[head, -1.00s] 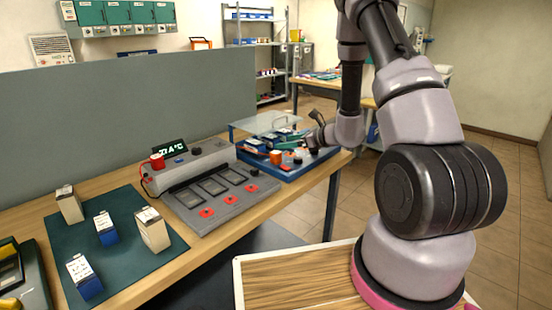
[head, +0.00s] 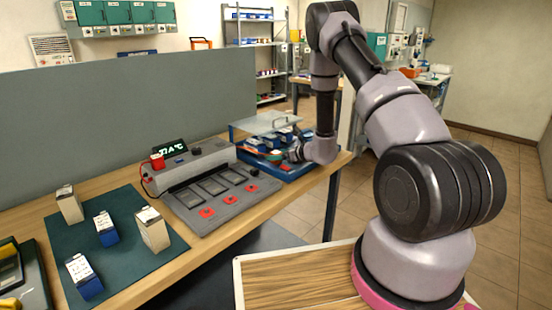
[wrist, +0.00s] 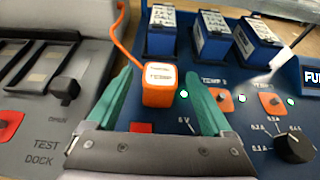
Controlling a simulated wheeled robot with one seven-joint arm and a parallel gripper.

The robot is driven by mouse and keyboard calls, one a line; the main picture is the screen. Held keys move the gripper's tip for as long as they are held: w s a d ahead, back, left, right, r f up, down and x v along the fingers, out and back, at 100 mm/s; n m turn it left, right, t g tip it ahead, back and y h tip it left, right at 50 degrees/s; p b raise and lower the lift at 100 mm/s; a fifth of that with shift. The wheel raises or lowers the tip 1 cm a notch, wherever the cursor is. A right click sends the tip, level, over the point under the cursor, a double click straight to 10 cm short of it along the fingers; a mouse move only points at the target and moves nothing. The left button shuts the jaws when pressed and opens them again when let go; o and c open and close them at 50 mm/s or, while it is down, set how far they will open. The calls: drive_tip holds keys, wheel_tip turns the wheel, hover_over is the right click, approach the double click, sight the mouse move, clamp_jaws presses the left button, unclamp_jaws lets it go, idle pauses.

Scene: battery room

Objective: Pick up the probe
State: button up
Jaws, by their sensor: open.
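The probe is an orange block (wrist: 158,88) with a white label reading something like "TEMP" and an orange cable rising from its back left. It sits at the blue panel (wrist: 236,148) in the wrist view. My gripper (wrist: 158,100) is open, with one teal finger on each side of the probe; I cannot tell whether either finger touches it. In the head view my gripper (head: 291,155) is low over the blue panel (head: 300,172), and the wrist largely hides the probe there.
Blue battery blocks (wrist: 212,38) stand just behind the probe. A black knob (wrist: 294,147) and red-orange sockets (wrist: 271,103) lie to its right. The grey test dock (head: 222,197) is on the left. A clear raised cover (head: 270,123) stands behind the panel.

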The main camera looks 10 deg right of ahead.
drive_tip(key=shift+w+a+f, duration=0.2)
drive_tip(key=shift+w+a, duration=0.15)
drive_tip(key=shift+w, duration=0.1)
clamp_jaws()
